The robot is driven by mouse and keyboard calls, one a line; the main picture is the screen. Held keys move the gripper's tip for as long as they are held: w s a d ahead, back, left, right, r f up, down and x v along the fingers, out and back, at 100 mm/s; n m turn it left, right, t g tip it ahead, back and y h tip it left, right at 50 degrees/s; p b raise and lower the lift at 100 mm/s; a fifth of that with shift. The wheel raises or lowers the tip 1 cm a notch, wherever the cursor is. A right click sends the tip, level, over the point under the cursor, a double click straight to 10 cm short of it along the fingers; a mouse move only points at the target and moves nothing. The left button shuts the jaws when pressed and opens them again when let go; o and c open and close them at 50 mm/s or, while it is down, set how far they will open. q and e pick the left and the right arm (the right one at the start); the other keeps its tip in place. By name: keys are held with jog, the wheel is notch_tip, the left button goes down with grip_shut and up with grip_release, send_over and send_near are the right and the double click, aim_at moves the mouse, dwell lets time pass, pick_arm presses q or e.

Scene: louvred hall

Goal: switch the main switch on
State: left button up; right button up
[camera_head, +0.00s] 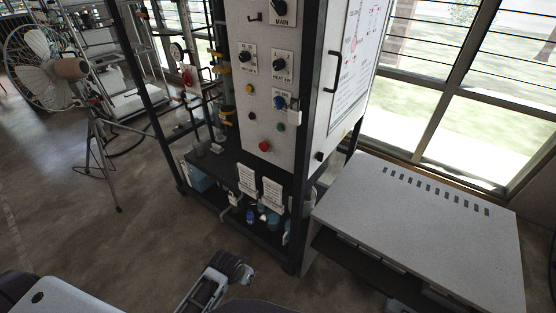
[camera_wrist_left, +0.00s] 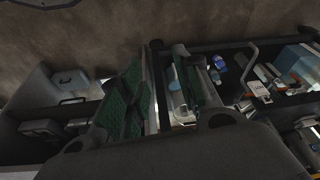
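The main switch (camera_head: 280,11) is a black rotary knob on a pale plate marked MAIN, high on the front of the white control cabinet (camera_head: 247,100). The top picture edge cuts its plate off, and I cannot tell its setting for sure. My left gripper (camera_head: 232,266) is low in front of the cabinet, well below the switch and apart from it. In the left wrist view, its two green-padded fingers (camera_wrist_left: 160,92) stand apart with nothing held between them. My right gripper does not show.
Other knobs, coloured buttons and a red button (camera_head: 265,146) sit below the switch. The cabinet's dark lower shelf (camera_head: 213,163) holds bottles and cards. A grey slotted bench (camera_head: 420,225) stands at right. A fan (camera_head: 40,62) on a tripod stands left. Floor in front is clear.

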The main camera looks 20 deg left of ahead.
pick_arm(q)
jog(key=w+r+n+t+p, duration=0.1)
jog(key=w+r, duration=0.3)
jog(key=r, duration=0.7)
jog(key=w+r+n+t+p, duration=0.15)
jog(key=w+r, duration=0.25)
jog(key=r, duration=0.6)
jog(key=n+t+h, duration=0.4)
jog(key=t+h, duration=0.2)
jog(key=t, duration=0.5)
send_near(276, 9)
jog(key=shift+s+a+r+p, duration=0.1)
jog(key=shift+s+a+p, duration=0.05)
jog(key=shift+p, duration=0.2)
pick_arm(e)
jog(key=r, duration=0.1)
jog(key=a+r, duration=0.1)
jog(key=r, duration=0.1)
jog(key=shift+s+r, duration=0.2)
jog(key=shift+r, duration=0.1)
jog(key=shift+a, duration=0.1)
pick_arm(q)
jog(key=shift+x, duration=4.65)
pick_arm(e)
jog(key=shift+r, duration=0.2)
pick_arm(q)
jog(key=shift+w, duration=0.4)
